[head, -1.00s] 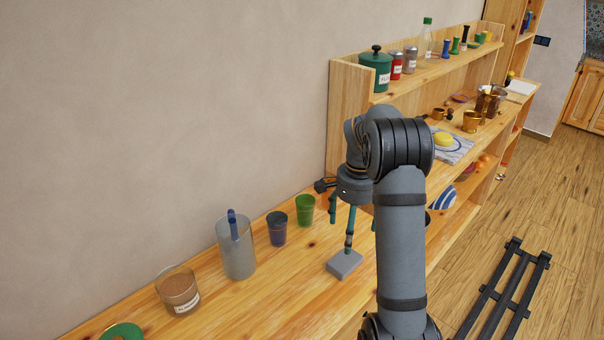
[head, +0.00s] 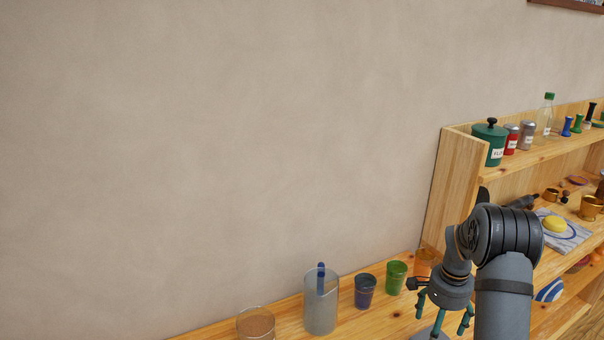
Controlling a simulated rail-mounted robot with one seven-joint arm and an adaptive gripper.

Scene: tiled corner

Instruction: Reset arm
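My gripper (head: 444,314) hangs at the lower right in the head view, below my arm's wrist. A grey block (head: 428,335) lies on the wooden counter just below the fingers, mostly cut off by the bottom edge of the picture. I cannot tell whether a fingertip touches it.
Left of my gripper stand a green cup (head: 396,277), a dark blue cup (head: 365,291), a clear pitcher (head: 321,302) and a brown-filled glass (head: 256,324). An orange cup (head: 425,263) is close behind the wrist. A wooden shelf (head: 453,180) with jars stands at right.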

